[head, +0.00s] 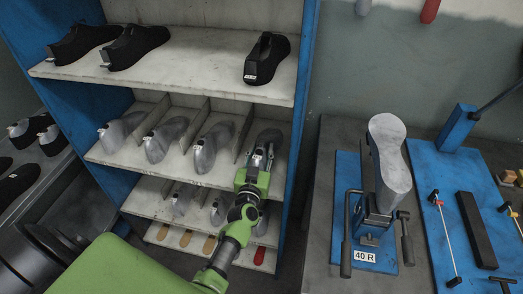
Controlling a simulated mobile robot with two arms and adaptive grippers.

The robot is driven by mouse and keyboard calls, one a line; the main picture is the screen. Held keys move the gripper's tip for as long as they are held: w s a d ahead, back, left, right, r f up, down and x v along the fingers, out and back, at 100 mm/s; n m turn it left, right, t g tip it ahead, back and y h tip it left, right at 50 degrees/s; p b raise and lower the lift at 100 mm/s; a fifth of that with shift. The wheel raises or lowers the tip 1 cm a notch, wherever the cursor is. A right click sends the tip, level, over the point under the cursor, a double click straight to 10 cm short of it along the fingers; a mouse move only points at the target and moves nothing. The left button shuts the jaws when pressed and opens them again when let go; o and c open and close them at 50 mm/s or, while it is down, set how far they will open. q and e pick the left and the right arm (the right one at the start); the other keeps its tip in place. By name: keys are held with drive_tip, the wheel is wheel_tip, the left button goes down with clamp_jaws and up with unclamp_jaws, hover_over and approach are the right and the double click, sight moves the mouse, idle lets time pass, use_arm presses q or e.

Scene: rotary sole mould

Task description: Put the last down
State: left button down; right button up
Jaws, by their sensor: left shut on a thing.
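A grey last (268,137) is in the rightmost bay of the second shelf, partly hidden by my left gripper. My left gripper (262,158) reaches into that bay from below and is shut on this last near its front end. I cannot tell whether the last rests on the shelf board or hangs just above it. The shelf (128,154) has upright dividers, and three other grey lasts (211,147) lie in the bays to the left. My right gripper is not in view.
Black shoes (266,60) stand on the top shelf. More lasts and several soles (209,245) fill the lower shelves. On the bench at right, another last (388,160) stands in a blue fixture labelled 40 R (366,256). A blue tool plate (462,225) lies beside it.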

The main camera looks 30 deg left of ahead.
use_arm(q)
drive_tip(key=shift+r, duration=0.35)
drive_tip(key=c, duration=1.9)
unclamp_jaws()
drive_tip(key=shift+f, duration=0.4)
drive_tip(key=o, duration=0.4)
drive_tip(key=shift+o, duration=0.2)
drive_tip(key=shift+s+r, duration=0.1)
drive_tip(key=shift+s+d, duration=0.1)
drive_tip(key=shift+s, duration=0.15)
drive_tip(key=p+v, duration=0.4)
drive_tip(key=v, duration=0.6)
drive_tip(key=shift+s+d+r, duration=0.1)
drive_tip(key=shift+s, duration=0.2)
drive_tip(key=shift+s+d, duration=0.15)
drive_tip(key=shift+s, duration=0.25)
